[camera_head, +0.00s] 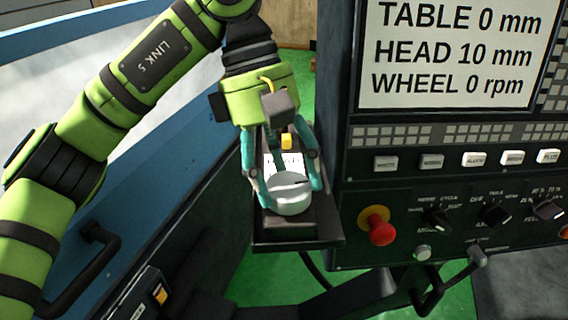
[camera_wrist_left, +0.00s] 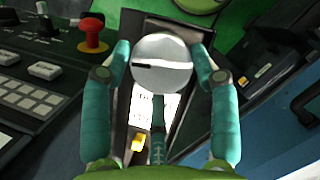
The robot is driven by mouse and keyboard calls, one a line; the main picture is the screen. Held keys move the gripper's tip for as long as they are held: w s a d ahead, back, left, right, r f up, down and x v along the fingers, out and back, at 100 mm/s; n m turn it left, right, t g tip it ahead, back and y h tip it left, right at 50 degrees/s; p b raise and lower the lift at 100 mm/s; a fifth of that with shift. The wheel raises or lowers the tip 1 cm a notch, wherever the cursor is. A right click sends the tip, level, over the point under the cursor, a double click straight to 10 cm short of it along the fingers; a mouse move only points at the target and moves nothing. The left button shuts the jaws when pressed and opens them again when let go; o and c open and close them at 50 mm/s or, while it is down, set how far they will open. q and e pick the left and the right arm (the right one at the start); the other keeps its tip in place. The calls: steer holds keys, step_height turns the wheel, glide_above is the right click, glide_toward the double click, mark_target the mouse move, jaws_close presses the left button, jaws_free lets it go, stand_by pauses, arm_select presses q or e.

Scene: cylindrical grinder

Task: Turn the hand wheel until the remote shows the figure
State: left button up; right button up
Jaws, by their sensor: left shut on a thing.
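The silver-white hand wheel (camera_head: 292,205) is a round knob with a dark slot line on its face. It sits on the dark remote (camera_head: 290,230), which rests on a small shelf in the head view. My right gripper is out of view.
The machine's large screen (camera_head: 455,60) reads TABLE 0 mm, HEAD 10 mm, WHEEL 0 rpm. A red emergency button (camera_head: 380,228) sits on the panel, right of the remote. Dark handles stick out at lower left (camera_head: 85,260) and lower right (camera_head: 440,290).

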arm_select(q)
steer(key=shift+m, duration=0.6)
steer(key=o, duration=1.1)
steer(key=shift+v, duration=6)
steer(key=shift+d, duration=0.2)
